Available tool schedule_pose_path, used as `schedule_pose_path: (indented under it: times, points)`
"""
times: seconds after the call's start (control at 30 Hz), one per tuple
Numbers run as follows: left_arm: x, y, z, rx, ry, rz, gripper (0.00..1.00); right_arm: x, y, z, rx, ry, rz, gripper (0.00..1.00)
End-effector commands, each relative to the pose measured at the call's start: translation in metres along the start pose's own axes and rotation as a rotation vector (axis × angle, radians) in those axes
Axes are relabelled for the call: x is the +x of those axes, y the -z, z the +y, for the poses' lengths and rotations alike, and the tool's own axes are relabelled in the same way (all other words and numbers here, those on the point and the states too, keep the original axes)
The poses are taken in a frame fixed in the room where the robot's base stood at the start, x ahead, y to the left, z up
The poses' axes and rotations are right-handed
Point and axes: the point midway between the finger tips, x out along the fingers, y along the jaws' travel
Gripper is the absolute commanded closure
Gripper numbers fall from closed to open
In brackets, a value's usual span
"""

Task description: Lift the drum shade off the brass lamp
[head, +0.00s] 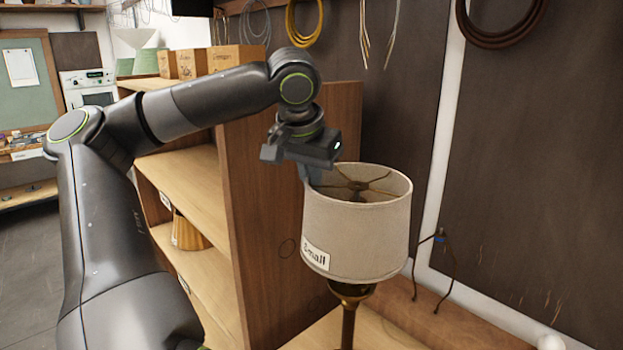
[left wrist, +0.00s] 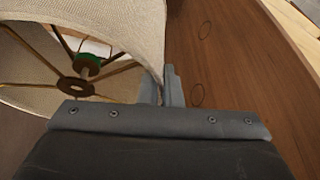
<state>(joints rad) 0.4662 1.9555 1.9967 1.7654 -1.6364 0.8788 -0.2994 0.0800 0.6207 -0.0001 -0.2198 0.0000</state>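The beige drum shade (head: 358,235), labelled "Small", is around the top of the brass lamp (head: 349,322), whose cup and stem show below it. My left gripper (head: 312,174) is over the shade's left rim, pointing down. In the left wrist view the fingers (left wrist: 162,88) straddle the shade wall (left wrist: 120,22), one inside and one outside, close together with the fabric between them. The brass spokes and centre ring (left wrist: 76,88) show inside the shade, with a green and white part (left wrist: 90,60) near the ring. My right gripper is not in view.
A wooden shelf unit (head: 290,180) stands close to the left of the shade, with small boxes (head: 235,58) on top. A dark wall panel (head: 540,160) with hanging cable coils is behind. A brown cord (head: 437,262) is right of the lamp.

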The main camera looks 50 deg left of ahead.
Motion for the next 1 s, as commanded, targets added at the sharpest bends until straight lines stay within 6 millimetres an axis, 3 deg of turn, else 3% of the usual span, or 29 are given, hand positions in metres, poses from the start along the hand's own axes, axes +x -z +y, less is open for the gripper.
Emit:
schedule_pose_path:
  times: [0.1, 0.73, 1.0]
  points:
    - [-0.017, 0.007, -0.001, -0.001, 0.000, 0.001, 1.00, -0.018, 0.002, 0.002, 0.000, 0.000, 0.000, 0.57]
    - [-0.075, 0.031, -0.006, -0.001, 0.000, 0.001, 1.00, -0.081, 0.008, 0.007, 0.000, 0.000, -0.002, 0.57]
    - [-0.092, 0.038, -0.009, -0.004, 0.008, 0.000, 1.00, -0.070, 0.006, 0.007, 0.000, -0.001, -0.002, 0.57]
